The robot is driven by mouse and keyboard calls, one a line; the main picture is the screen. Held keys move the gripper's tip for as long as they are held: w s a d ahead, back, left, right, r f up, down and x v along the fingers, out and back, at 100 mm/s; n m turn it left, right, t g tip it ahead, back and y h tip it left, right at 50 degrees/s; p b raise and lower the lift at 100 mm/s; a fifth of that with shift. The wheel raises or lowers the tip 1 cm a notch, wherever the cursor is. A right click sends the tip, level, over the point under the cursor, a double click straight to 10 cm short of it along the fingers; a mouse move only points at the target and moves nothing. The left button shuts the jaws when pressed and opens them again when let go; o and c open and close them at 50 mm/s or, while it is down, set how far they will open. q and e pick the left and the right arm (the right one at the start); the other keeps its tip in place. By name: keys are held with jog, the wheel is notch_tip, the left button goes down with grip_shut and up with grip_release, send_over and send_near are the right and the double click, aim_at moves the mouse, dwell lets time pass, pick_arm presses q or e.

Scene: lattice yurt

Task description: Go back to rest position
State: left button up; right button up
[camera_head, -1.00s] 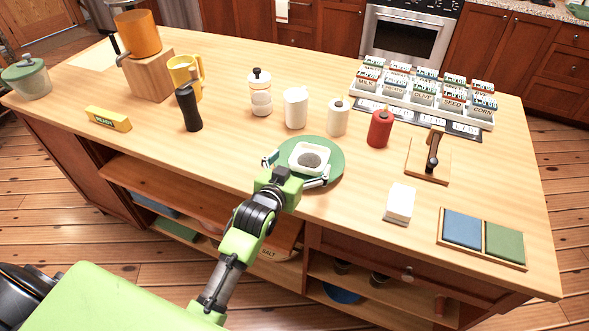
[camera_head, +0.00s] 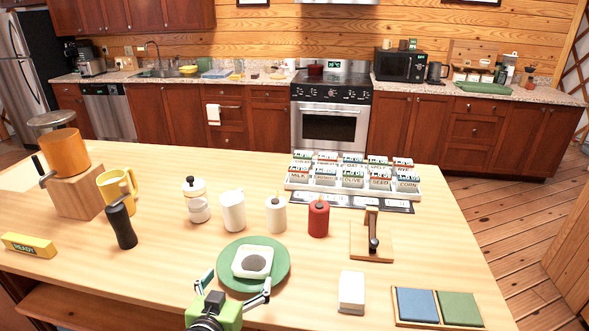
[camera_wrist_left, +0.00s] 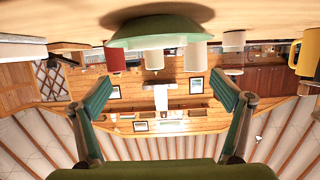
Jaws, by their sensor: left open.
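My left gripper (camera_head: 233,289) is at the near edge of the table, in front of the green plate (camera_head: 228,277). Its two fingers are spread with nothing between them. A white square dish (camera_head: 240,262) with a dark grey round middle sits on the plate. In the left wrist view the picture is upside down; the open fingers (camera_wrist_left: 160,92) frame empty air, and the green plate (camera_wrist_left: 160,30) shows beyond them at the top. My right gripper is in neither view.
On the wooden table (camera_head: 440,265) stand a red bottle (camera_head: 318,218), white containers (camera_head: 232,211), a dark pepper mill (camera_head: 121,227), a yellow mug (camera_head: 118,188) and a rack of labelled cards (camera_head: 420,187). A white block (camera_head: 351,291) and a blue-green tray (camera_head: 388,307) lie right of the gripper.

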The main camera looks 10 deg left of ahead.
pick_arm(q)
jog(key=s+f+m+g, duration=0.1)
jog(key=s+f+g, duration=0.3)
jog(key=s, duration=0.6)
jog(key=s+f+g, duration=0.3)
jog(key=s+f, duration=0.1)
jog(key=s, duration=0.6)
jog(key=s+f+m+g, duration=0.1)
jog(key=s+f+g, duration=0.3)
jog(key=s, duration=0.6)
notch_tip(320, 180, down, 26)
jog(key=s+f+g+b, duration=0.1)
jog(key=b, duration=0.1)
jog(key=s+a+f+g, duration=0.1)
jog(key=s+a+f, duration=0.2)
jog(key=s+f, duration=1.4)
jog(key=shift+s+f+y+b, duration=0.25)
jog(key=shift+f+y+b, duration=0.1)
jog(key=shift+b, duration=0.1)
jog(key=shift+a, duration=0.1)
